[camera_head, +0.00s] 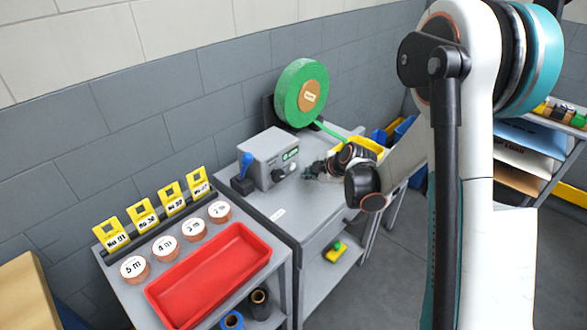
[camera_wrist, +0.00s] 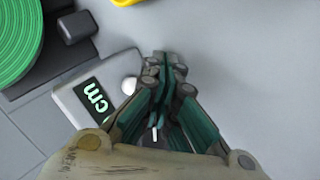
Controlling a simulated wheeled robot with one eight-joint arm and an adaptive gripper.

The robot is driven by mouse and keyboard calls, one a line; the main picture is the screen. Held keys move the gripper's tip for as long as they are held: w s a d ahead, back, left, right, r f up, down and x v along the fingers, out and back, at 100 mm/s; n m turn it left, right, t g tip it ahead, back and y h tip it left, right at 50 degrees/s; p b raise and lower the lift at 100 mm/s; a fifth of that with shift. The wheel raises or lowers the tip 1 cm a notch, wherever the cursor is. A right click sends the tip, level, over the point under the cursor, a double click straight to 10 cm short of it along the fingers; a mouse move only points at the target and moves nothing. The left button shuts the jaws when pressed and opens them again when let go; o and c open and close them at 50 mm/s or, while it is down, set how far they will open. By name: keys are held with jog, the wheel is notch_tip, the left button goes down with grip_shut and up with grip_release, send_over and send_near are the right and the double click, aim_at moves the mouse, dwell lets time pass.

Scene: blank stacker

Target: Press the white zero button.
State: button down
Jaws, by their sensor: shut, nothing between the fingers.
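The grey measuring box (camera_head: 268,156) stands on the grey bench, with a small lit display (camera_head: 291,153) on its front. The white zero button (camera_wrist: 130,85) is a small round cap beside the display, just left of my fingers. I cannot pick the button out in the head view. My gripper (camera_wrist: 164,68) is shut and empty, its fingertips pointing past the button's right side. In the head view my gripper (camera_head: 312,171) is at the right of the box front. I cannot tell whether it touches anything.
A green reel (camera_head: 290,84) stands behind the box, its strip running right. A blue-handled lever (camera_head: 246,162) is at the box's left. A red tray (camera_head: 207,276) and several copper-coloured discs lie front left. Yellow (camera_head: 368,144) and blue bins are behind my gripper.

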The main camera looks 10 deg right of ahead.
jog(key=shift+s+d, duration=0.45)
jog(key=shift+s, duration=0.2)
jog(key=shift+s+d, duration=0.4)
jog(key=shift+s, duration=0.2)
jog(key=s+a+r+m+h, duration=0.25)
jog(key=s+r+m, duration=0.55)
jog(key=s+r, duration=0.65)
jog(key=s+r+m, duration=0.2)
jog(key=s+m, duration=0.2)
jog(key=s, duration=0.5)
jog(key=s+r+m+g+h, duration=0.1)
jog(key=s+m, duration=0.4)
jog(key=s, duration=0.4)
jog(key=shift+d+r, duration=0.25)
jog(key=shift+r, duration=0.1)
jog(key=shift+w, duration=0.1)
